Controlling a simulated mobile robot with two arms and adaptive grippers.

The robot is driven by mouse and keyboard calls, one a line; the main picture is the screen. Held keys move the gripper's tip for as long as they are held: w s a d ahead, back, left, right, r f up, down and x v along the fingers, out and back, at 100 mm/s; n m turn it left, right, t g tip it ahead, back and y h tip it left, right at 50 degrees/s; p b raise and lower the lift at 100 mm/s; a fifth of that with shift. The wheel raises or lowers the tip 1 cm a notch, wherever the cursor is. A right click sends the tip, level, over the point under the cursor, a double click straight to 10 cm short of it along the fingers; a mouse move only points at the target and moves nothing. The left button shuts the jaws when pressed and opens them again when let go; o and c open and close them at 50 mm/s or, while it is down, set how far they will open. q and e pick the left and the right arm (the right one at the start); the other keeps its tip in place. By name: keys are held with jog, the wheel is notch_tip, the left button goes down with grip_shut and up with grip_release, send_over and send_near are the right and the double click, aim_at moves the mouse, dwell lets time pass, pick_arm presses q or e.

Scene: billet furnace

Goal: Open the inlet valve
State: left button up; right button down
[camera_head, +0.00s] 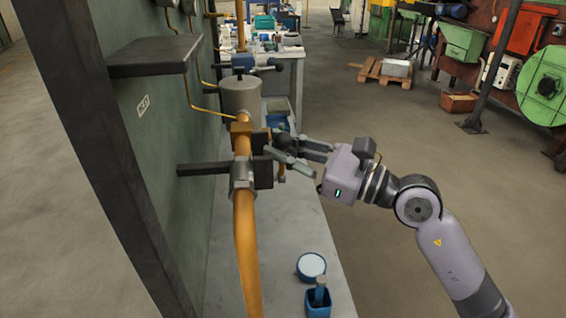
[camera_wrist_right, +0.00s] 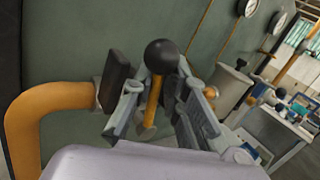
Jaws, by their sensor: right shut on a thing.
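The valve's lever shows in the right wrist view as an orange stem (camera_wrist_right: 153,100) with a black ball knob (camera_wrist_right: 161,56) on its end. My right gripper (camera_wrist_right: 162,108) has its two fingers on either side of the stem, shut on it below the knob. In the head view my right gripper (camera_head: 290,152) reaches in from the right to the dark knob (camera_head: 281,140) beside the orange pipe (camera_head: 244,215). The fingers partly hide the lever there. A grey fitting (camera_head: 241,178) sits on the pipe. My left gripper is not in view.
A green wall panel (camera_head: 165,130) stands left of the pipe, with a dark shelf plate (camera_head: 153,55) jutting out. A grey cylinder (camera_head: 240,96) and a blue-handled fitting (camera_head: 250,64) lie beyond. A blue cup (camera_head: 318,302) stands low on the bench.

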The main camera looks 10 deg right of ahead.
jog(key=shift+s, duration=0.15)
jog(key=c, duration=1.7)
grip_release()
jog(key=shift+o, duration=0.2)
jog(key=shift+f, duration=0.1)
jog(key=r+v, duration=0.1)
jog(key=v, duration=0.7)
jog(key=shift+f, duration=0.5)
